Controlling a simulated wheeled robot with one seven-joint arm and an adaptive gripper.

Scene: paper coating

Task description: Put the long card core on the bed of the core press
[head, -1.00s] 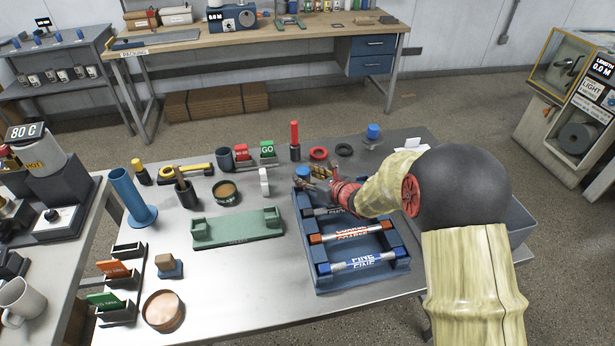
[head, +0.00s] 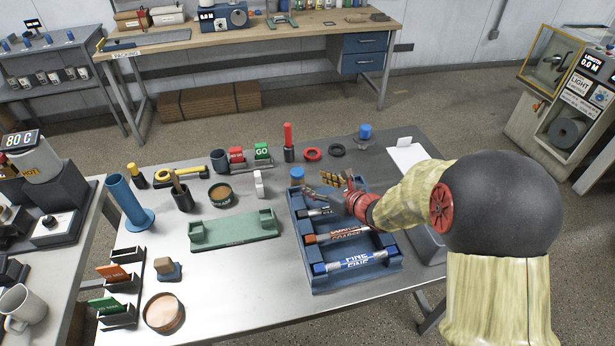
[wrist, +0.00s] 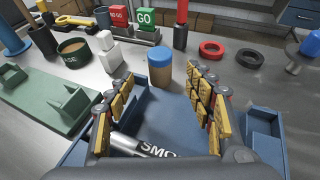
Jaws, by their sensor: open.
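My gripper (head: 328,188) is open and empty above the far end of the blue rack (head: 308,275). In the wrist view its padded fingers (wrist: 160,88) are spread apart. A brown, card-coloured cylinder (wrist: 160,73) with a blue top stands upright beyond them, past the rack's far edge; its blue top also shows in the head view (head: 297,174). I cannot tell whether it is the long card core. I cannot identify the core press with certainty; a low green bed with raised ends (head: 236,232) lies left of the rack.
The rack holds several labelled rods, including a coarse one (head: 338,236) and a fine one (head: 357,262). A red block and a green GO block (head: 262,152) stand at the back. A blue upright tube (head: 125,195) stands left. Bare table lies in front of the green bed.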

